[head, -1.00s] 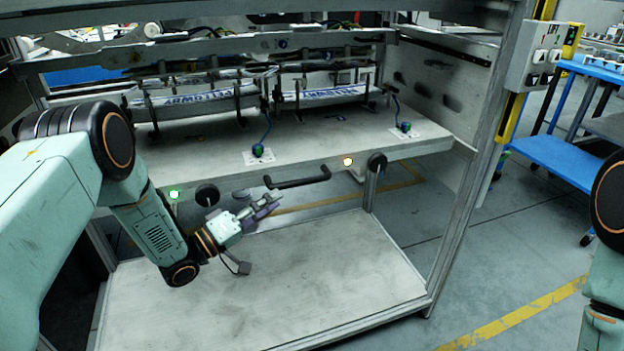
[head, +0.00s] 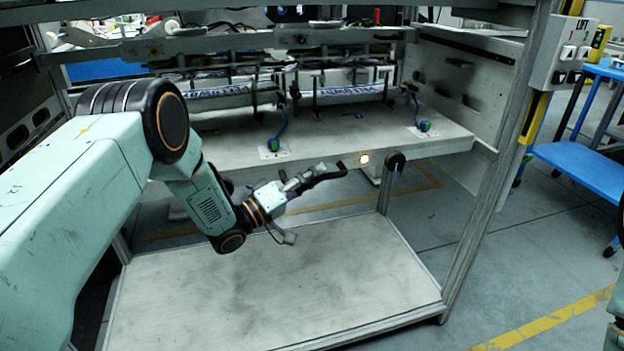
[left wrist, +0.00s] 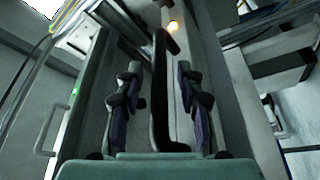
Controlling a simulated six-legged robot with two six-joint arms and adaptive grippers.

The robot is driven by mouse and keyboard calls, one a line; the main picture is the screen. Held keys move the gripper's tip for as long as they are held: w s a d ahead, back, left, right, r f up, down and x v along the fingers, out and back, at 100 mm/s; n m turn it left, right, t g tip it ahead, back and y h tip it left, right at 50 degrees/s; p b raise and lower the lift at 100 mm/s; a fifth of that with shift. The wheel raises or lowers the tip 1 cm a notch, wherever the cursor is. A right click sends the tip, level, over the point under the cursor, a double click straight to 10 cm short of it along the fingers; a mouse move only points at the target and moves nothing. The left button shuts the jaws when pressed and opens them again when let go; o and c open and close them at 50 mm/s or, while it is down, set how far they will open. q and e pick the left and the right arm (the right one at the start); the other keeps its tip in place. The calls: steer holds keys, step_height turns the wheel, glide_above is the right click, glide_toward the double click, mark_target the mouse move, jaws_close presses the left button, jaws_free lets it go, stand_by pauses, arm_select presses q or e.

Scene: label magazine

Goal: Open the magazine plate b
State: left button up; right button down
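The grey magazine plate (head: 350,142) lies level like a shelf in the frame; I see no letter b on it. A black bar handle (head: 330,178) sits on its front edge, and it also shows in the left wrist view (left wrist: 160,95). My left gripper (head: 308,178) is at the handle and covers part of it. In the left wrist view my left gripper (left wrist: 159,100) is open, with one finger on each side of the handle and gaps between. My right gripper is out of view.
An orange light (head: 363,159) and a black round knob (head: 395,161) are on the plate's front edge. Blue-and-green fittings (head: 273,145) stand on top. A wide lower board (head: 290,285) below is clear. A frame post (head: 495,170) stands at the right.

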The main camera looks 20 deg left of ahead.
arm_select(q)
steer(key=shift+w, duration=0.1)
steer(key=shift+c, duration=0.2)
jaws_close()
